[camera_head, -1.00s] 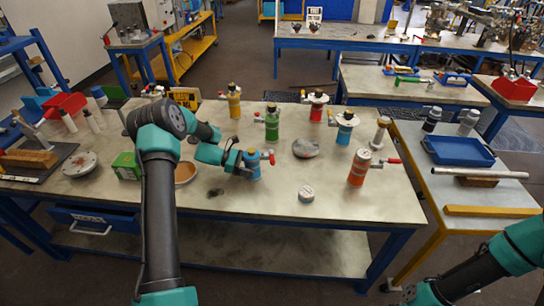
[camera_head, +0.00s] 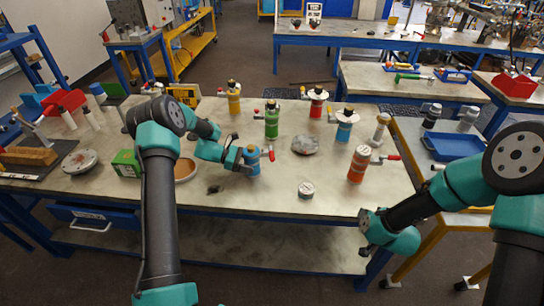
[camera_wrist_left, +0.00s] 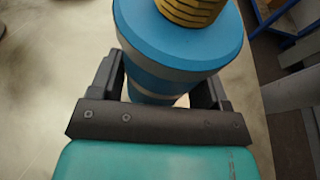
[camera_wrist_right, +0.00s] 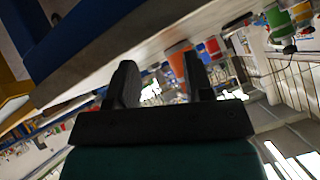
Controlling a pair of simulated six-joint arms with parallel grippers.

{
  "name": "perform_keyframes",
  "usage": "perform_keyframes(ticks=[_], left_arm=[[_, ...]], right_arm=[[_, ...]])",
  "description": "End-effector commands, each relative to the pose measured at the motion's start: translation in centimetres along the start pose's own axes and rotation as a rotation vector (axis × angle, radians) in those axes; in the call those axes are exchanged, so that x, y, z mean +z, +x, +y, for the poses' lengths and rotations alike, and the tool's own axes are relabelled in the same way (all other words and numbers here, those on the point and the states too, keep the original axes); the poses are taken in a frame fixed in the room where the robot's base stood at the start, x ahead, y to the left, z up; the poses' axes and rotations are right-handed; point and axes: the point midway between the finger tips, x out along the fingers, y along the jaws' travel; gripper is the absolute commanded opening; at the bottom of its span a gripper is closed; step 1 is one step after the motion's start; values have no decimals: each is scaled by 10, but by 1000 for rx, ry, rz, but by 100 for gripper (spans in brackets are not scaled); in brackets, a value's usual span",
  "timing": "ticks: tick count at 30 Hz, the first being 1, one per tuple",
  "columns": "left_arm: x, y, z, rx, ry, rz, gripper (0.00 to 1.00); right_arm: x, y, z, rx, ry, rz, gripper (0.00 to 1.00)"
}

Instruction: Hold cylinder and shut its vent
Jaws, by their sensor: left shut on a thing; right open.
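A blue cylinder (camera_head: 252,163) with a pale band stands on the table near its front. A red-handled vent valve (camera_head: 269,152) is at its top. My left gripper (camera_head: 243,160) is shut around the cylinder's body. In the left wrist view the cylinder (camera_wrist_left: 180,45) sits between the two fingers, with a yellow ribbed neck (camera_wrist_left: 195,10) on top; the red handle is out of that view. My right gripper (camera_head: 366,232) is in front of the table's right front edge, well away from the cylinder. The right wrist view shows its fingers (camera_wrist_right: 160,85) apart and empty.
Other vessels stand on the table: green (camera_head: 272,122), yellow (camera_head: 234,98), red (camera_head: 317,102), another blue one (camera_head: 345,126) and orange-red (camera_head: 359,164). A small round cap (camera_head: 306,190) lies near the front. A green box (camera_head: 127,163) is left of my left gripper. The front middle is mostly clear.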

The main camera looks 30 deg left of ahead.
Motion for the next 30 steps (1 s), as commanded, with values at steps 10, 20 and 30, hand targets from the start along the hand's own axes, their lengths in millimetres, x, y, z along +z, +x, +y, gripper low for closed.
perform_keyframes(ticks=[10,20,30], left_arm=[[0,0,0,0,0,0,51],[0,0,0,0,0,0,51],[0,0,0,0,0,0,51]], right_arm=[[-31,35,-130,-101,-88,246,47],[-20,42,-251,-190,-144,457,47],[1,30,-332,-255,-171,613,47]])
